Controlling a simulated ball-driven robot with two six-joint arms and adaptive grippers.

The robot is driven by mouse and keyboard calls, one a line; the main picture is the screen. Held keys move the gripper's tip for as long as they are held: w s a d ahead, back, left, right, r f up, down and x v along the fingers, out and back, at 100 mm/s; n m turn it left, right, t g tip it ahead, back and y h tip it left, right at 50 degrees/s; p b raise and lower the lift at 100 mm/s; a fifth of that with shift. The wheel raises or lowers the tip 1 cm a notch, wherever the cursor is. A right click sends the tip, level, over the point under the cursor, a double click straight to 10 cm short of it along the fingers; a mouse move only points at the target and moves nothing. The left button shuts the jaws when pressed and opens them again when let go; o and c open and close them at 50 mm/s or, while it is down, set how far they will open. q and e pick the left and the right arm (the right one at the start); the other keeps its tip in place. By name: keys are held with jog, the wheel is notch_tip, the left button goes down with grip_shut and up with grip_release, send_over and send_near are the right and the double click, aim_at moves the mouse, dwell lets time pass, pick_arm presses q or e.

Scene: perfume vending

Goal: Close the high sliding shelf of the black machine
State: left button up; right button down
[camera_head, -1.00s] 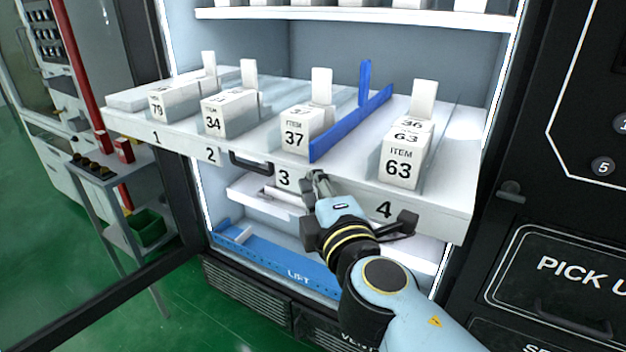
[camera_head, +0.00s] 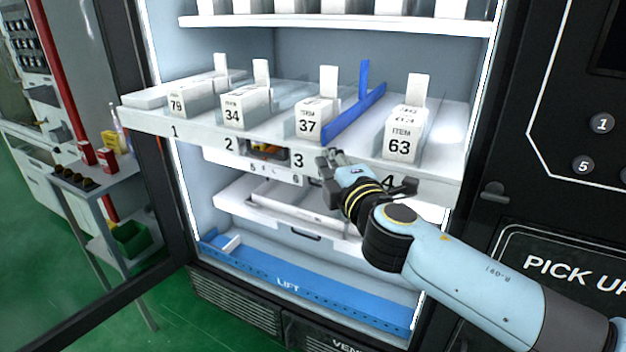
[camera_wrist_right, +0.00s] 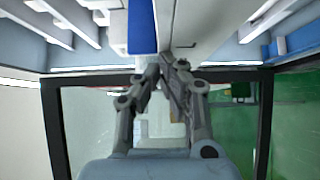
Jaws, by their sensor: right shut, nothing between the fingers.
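The high sliding shelf (camera_head: 215,137) sticks out of the open black machine (camera_head: 545,80). Its white front carries numbers 1 to 4, with white boxes in rows above. My right gripper (camera_head: 328,158) is shut and empty, its fingertips at the shelf's front face between numbers 3 and 4; I cannot tell if they touch. In the right wrist view the closed fingertips (camera_wrist_right: 168,62) are close to the white shelf front (camera_wrist_right: 192,25) and a blue strip (camera_wrist_right: 141,25). My left gripper is not in view.
A blue divider (camera_head: 352,113) stands on the shelf beside item 37. Lower white shelves and a blue lift tray (camera_head: 300,287) sit below. The machine's glass door (camera_head: 90,255) stands open on the left, by a small grey table (camera_head: 85,188).

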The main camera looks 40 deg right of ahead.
aim_at(378, 113)
jog(key=w+d+b, duration=0.3)
jog(key=d, duration=0.5)
jog(key=w+d+b, duration=0.4)
jog(key=d, duration=0.5)
jog(key=w+d+b, duration=0.3)
jog(key=w+d, duration=0.1)
jog(key=d, duration=0.5)
jog(key=shift+d+f, duration=0.15)
jog(key=shift+d, duration=0.1)
jog(key=shift+w+d+b, duration=0.2)
jog(key=shift+d+b, duration=0.2)
jog(key=shift+d, duration=0.15)
jog(key=shift+r, duration=0.25)
jog(key=shift+d, duration=0.1)
